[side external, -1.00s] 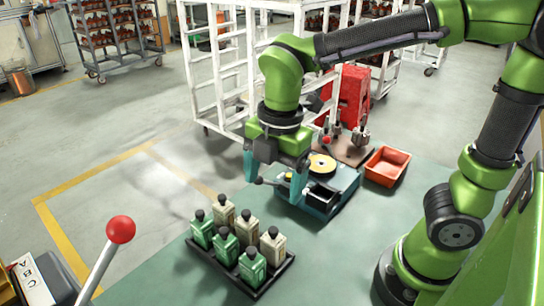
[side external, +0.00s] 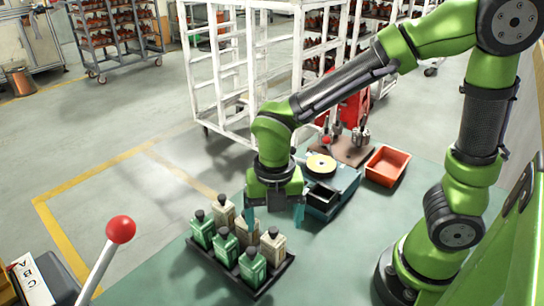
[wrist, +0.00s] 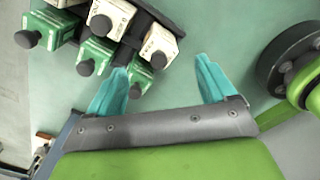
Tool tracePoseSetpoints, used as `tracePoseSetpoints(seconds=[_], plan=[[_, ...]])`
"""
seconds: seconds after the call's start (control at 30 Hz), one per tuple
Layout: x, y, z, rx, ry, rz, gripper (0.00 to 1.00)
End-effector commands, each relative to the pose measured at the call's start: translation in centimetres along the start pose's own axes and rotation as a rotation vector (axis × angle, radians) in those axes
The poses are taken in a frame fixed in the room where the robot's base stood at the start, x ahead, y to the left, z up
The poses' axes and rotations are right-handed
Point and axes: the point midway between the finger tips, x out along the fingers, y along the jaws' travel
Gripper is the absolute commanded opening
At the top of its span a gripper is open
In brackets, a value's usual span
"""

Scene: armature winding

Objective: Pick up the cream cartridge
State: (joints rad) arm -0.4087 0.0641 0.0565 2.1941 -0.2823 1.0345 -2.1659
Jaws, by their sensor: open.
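Cream cartridges with black knobs stand in a black tray (side external: 275,281) beside green ones. In the wrist view, two cream cartridges show, one at the top (wrist: 112,16) and one nearer my gripper (wrist: 160,42). My gripper (side external: 275,222) is open and empty, with teal fingers pointing down just above and behind the right end of the tray. In the wrist view its fingers (wrist: 166,75) are wide apart, the left one overlapping a green cartridge's edge.
Green cartridges (side external: 251,267) fill the front row of the tray. A red-ball lever (side external: 120,229) rises at front left.

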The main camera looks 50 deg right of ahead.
Motion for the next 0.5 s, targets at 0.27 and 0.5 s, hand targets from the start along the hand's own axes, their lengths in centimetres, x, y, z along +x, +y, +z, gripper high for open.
tracePoseSetpoints(seconds=[0.27, 0.5], plan=[[2.3, 0.0, 0.1, 0.001, 0.002, -0.003, 0.84], [5.7, 0.1, 0.2, 0.001, 0.001, -0.002, 0.84]])
